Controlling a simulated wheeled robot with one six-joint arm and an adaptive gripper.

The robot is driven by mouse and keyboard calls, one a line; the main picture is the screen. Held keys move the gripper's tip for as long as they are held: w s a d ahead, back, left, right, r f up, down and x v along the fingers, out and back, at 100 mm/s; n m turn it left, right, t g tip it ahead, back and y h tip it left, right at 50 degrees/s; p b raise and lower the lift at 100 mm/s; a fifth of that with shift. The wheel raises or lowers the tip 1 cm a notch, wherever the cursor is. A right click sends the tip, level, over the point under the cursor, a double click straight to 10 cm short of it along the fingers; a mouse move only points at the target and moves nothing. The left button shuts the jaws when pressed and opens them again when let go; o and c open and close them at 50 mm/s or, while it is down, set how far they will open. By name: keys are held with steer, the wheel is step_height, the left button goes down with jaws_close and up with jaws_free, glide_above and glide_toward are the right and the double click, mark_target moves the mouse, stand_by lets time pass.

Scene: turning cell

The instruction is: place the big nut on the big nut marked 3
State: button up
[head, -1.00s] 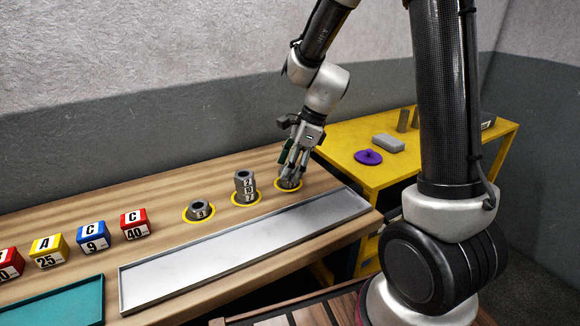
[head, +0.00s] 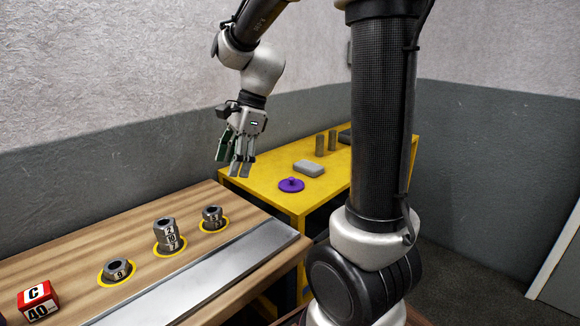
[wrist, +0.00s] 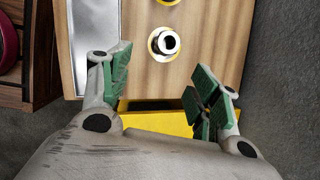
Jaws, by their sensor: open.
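Grey nuts are stacked on yellow rings on the wooden bench. The right stack (head: 212,218) looks like two nuts, the upper one appearing marked 5; the lower mark is small and may be a 3. The middle stack (head: 168,236) is taller, with marks reading about 2, 10 and 7. A single low nut (head: 118,270) at the left has a mark like 8 or 9. My gripper (head: 238,168) is open and empty, in the air above and apart from the right stack. In the wrist view, a nut stack (wrist: 166,42) shows beyond the open fingers (wrist: 160,88).
A yellow table (head: 262,180) stands behind, with a purple lidded disc (head: 291,185), a grey block (head: 309,168) and upright grey pieces (head: 326,144). A red cube (head: 38,302) marked C 40 sits at the left.

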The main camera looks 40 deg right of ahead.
steer(key=s+d+r+n+t+h, duration=0.1)
steer(key=s+d+n, duration=0.3)
steer(key=s+n, duration=0.5)
steer(key=s+d+r+n+t+h, duration=0.2)
steer(key=s+d+n, duration=0.3)
steer(key=s+n, duration=0.4)
steer(key=shift+s+r+h, duration=0.35)
steer(key=shift+s+h, duration=0.1)
steer(key=shift+h, duration=0.05)
